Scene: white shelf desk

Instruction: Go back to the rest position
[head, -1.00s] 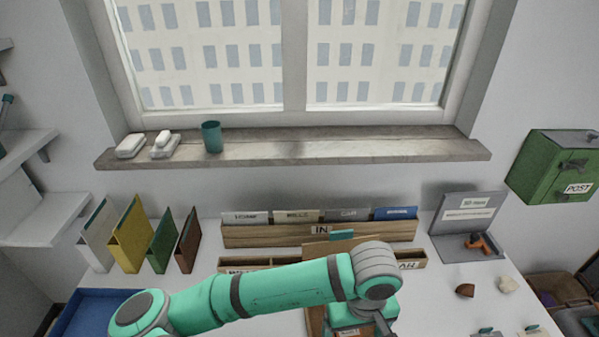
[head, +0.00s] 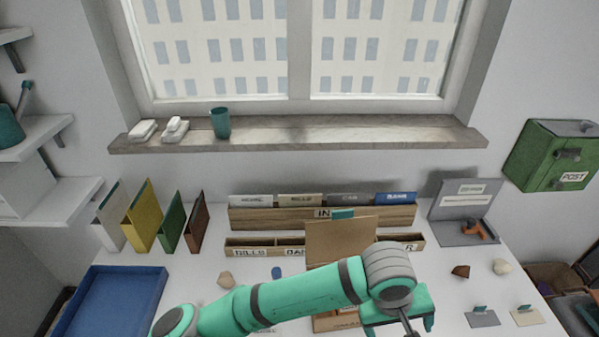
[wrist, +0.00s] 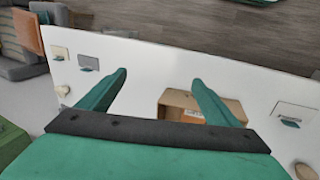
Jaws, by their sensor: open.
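My gripper (wrist: 158,90) shows in the wrist view as two green fingers standing well apart with nothing between them. It is over the white desk (wrist: 145,70). In the head view my green arm reaches across the front of the desk, and its wrist end is at the lower right of centre. The fingertips are not clear there. An open cardboard box (wrist: 196,106) lies beyond the right finger in the wrist view. A brown upright panel (head: 340,241) stands behind my arm in the head view, and my arm hides part of what is in front of it.
A blue tray (head: 150,292) is at the left, near several upright folders (head: 168,222). A wooden IN organizer (head: 270,217) stands at the back. A grey stand (head: 455,215) with an orange-handled tool is at the right.

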